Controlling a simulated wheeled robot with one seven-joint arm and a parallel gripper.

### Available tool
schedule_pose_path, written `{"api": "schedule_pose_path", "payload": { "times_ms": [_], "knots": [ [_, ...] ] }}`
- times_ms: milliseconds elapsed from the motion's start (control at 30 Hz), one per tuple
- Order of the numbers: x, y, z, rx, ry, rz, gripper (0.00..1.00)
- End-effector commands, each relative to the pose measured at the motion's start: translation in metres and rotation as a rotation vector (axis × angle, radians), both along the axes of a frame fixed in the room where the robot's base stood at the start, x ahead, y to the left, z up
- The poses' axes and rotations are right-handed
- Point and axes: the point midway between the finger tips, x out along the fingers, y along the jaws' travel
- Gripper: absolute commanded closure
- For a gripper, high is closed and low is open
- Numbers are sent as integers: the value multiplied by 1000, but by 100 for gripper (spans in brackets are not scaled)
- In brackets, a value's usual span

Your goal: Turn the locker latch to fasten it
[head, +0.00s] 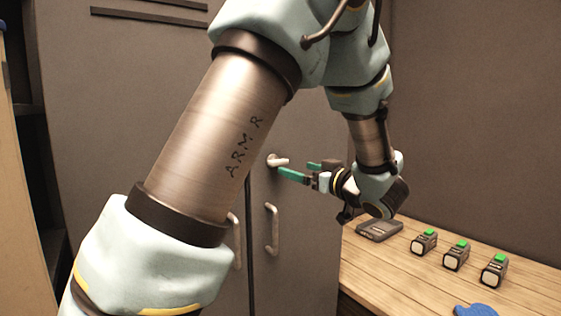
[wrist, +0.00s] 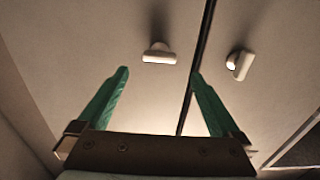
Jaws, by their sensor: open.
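The grey locker (head: 310,110) has two doors with a dark seam between them. A pale latch lever (head: 277,160) sits on the right door, its bar lying about level. The wrist view shows a pale T-shaped fitting (wrist: 160,53), which looks like this latch, just beyond the fingertips and between their lines. My gripper (head: 294,168) has green fingers spread apart, empty, pointing at the door close to the latch. The wrist view shows the open gripper (wrist: 159,73) with a gap before the fitting; I see no contact.
A second pale fitting (wrist: 240,65) is across the seam. Two upright door handles (head: 272,229) (head: 236,240) are below. At right, a wooden bench (head: 400,275) carries a grey device (head: 380,230), several green-topped blocks (head: 456,255) and a blue object (head: 476,310).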

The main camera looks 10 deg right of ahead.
Motion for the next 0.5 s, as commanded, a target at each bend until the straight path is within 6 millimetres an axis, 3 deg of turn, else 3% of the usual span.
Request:
{"api": "schedule_pose_path", "payload": {
  "times_ms": [200, 500],
  "knots": [
    [38, 19, 3, 2, 1, 2, 0],
    [66, 32, 1, 0, 1, 0, 0]
  ]
}}
